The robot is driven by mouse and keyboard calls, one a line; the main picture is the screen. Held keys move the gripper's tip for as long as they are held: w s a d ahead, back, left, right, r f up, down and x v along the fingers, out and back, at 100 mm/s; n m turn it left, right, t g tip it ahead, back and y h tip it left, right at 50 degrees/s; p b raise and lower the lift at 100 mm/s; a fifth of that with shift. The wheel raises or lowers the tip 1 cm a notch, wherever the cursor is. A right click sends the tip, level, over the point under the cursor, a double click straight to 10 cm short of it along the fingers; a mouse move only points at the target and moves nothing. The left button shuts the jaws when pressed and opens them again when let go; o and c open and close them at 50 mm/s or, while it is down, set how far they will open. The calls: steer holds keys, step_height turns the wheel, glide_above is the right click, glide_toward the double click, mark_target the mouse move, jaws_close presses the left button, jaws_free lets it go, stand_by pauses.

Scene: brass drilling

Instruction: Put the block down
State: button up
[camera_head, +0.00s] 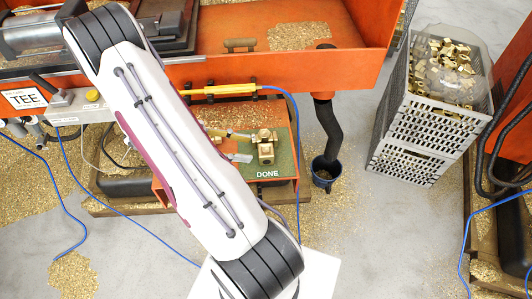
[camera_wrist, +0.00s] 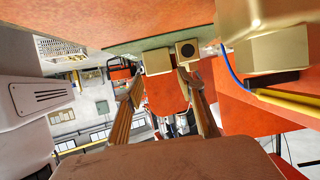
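A brass block (camera_head: 265,148) with a raised part on top sits on the green pad marked DONE (camera_head: 268,174) in the head view. My gripper (camera_head: 244,146) comes in from the left, its fingertips close to the block; my arm hides the rest of it. In the wrist view, my gripper (camera_wrist: 160,78) has its two fingers apart. A brass block shows at the fingertips as a plain face (camera_wrist: 157,62) and a face with a dark round hole (camera_wrist: 188,51). The green pad lies just above these faces in that picture. I cannot tell whether the fingertips press on the block.
A larger brass shape (camera_wrist: 278,50) is near the fingers at the right of the wrist view. A yellow bar (camera_head: 220,90) with a blue hose runs behind the pad. A grey crate of brass parts (camera_head: 436,110) stands at right.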

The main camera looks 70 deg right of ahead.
mark_target(265, 150)
steer(key=shift+x, duration=1.1)
steer(key=shift+s+f, duration=0.1)
steer(key=shift+s, duration=0.05)
steer(key=shift+r+x, duration=0.15)
steer(key=shift+x, duration=1.1)
steer(key=shift+r+x, duration=0.15)
steer(key=shift+x, duration=1.1)
steer(key=shift+o, duration=0.7)
steer(key=shift+s, duration=0.1)
jaws_close()
steer(key=shift+r, duration=0.25)
steer(key=shift+r, duration=4.85)
